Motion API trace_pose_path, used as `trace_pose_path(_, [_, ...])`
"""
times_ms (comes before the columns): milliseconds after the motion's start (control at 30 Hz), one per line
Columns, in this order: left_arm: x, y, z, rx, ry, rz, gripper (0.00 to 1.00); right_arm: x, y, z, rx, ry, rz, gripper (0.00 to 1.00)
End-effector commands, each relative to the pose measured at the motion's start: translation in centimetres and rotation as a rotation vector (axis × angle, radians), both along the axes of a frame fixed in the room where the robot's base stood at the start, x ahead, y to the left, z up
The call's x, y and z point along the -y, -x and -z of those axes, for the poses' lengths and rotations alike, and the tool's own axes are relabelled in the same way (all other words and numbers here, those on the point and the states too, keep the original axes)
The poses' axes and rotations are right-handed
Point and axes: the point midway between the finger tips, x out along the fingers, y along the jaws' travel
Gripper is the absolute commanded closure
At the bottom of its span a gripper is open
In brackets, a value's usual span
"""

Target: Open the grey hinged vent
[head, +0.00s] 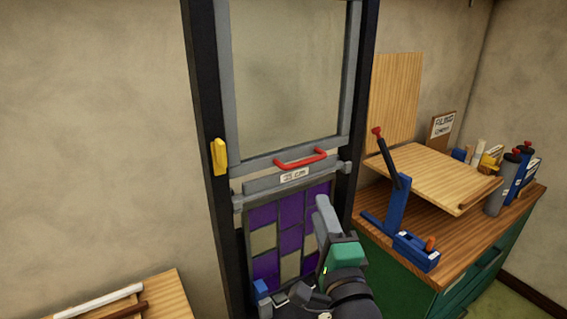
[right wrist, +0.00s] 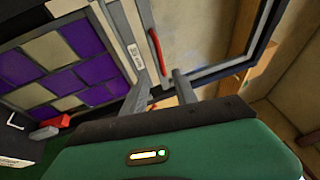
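The grey hinged vent (head: 233,85) is a grey-framed pane in the upper part of a tall black frame. It looks shut. A red bar handle (head: 300,158) sits at its bottom edge, just above a grey strip labelled "33 cm" (head: 294,176); the handle also shows in the right wrist view (right wrist: 155,52). My right gripper (head: 324,208) is below and slightly right of the handle, in front of the purple and cream panel (head: 264,216). Its two grey fingers are apart in the right wrist view (right wrist: 160,82), with nothing held between them. My left gripper is not in view.
A yellow piece (head: 219,157) sticks out from the left black upright. At right, a green cabinet (head: 467,292) with a wooden top carries a blue lever tool (head: 397,195), a board and several bottles. A wooden surface (head: 172,300) stands at lower left.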

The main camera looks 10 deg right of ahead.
Motion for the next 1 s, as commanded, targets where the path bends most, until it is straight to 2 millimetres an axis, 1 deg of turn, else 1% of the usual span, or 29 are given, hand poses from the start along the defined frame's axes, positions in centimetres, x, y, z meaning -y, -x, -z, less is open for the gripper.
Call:
trace_pose_path(33, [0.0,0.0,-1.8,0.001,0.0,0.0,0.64,0.1,-0.5,-0.9,-0.007,0.001,0.002,0.66])
trace_pose_path(200, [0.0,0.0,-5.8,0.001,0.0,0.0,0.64,0.1,-2.4,-1.4,-0.011,0.005,-0.002,0.66])
trace_pose_path(400, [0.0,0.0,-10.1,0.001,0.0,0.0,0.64,0.2,-5.0,-1.8,-0.011,0.005,-0.002,0.66])
trace_pose_path(467, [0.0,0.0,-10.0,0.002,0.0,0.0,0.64,0.3,-6.6,-1.6,-0.005,0.004,-0.001,0.66])
trace_pose_path(600, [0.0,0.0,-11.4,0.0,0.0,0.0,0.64,0.5,-10.3,-2.2,-0.004,0.004,-0.002,0.66])
trace_pose_path(733, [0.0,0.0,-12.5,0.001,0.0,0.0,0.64,0.7,-13.2,-2.7,-0.005,0.005,-0.001,0.66])
trace_pose_path(800, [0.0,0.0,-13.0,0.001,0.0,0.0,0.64,0.7,-14.4,-2.9,-0.003,0.004,-0.001,0.66])
trace_pose_path(900, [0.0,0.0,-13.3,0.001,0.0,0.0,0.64,0.7,-15.4,-2.9,-0.003,0.003,-0.003,0.66])
trace_pose_path(1000, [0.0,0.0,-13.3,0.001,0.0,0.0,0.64,0.7,-15.9,-2.9,-0.003,0.004,-0.002,0.66])
